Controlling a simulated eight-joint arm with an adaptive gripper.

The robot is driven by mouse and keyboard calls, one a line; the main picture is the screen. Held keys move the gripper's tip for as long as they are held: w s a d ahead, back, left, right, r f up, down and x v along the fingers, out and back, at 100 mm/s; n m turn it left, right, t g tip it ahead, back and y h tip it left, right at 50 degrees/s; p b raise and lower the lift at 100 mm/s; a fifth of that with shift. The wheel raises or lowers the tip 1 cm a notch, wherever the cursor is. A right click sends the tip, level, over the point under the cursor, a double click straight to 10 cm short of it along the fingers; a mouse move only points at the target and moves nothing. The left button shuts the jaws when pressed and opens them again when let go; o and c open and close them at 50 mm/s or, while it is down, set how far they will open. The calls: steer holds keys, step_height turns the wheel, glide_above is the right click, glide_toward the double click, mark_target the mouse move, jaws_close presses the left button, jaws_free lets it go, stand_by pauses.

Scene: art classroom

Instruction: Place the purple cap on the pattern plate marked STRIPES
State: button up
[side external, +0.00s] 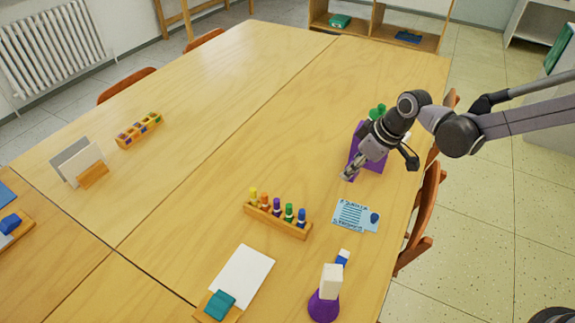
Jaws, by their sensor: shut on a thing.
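My gripper (348,176) is above the right part of the table, in front of a purple box. It is shut on a small purple piece (346,180), which I take to be the purple cap; the fingers hide most of it. A light blue plate with dark stripes (350,214) lies on the table just below my gripper in the picture, apart from it. A dark blue piece (374,218) sits on the plate's right part. Any lettering on the plate is too small to read.
A wooden rack (277,221) with several coloured markers stands left of the plate. The purple box (377,165) with a green item stands behind my gripper. A purple-based white object (325,300) and a white pad (243,275) are near the front. The table's middle is clear.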

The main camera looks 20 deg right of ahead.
steer(key=s+d+n, duration=0.1)
steer(key=s+d, duration=0.6)
steer(key=d, duration=0.5)
glide_above(350, 215)
steer(key=s+d, duration=0.1)
steer(key=d, duration=0.1)
steer(key=f, duration=0.6)
steer(key=shift+s+a+f, duration=0.1)
steer(key=shift+a+f, duration=0.15)
steer(key=shift+f, duration=0.15)
steer(key=shift+a+f, duration=0.1)
steer(key=shift+f, duration=1.95)
steer(key=o, duration=0.8)
steer(key=shift+f, duration=0.15)
steer(key=shift+c, duration=0.2)
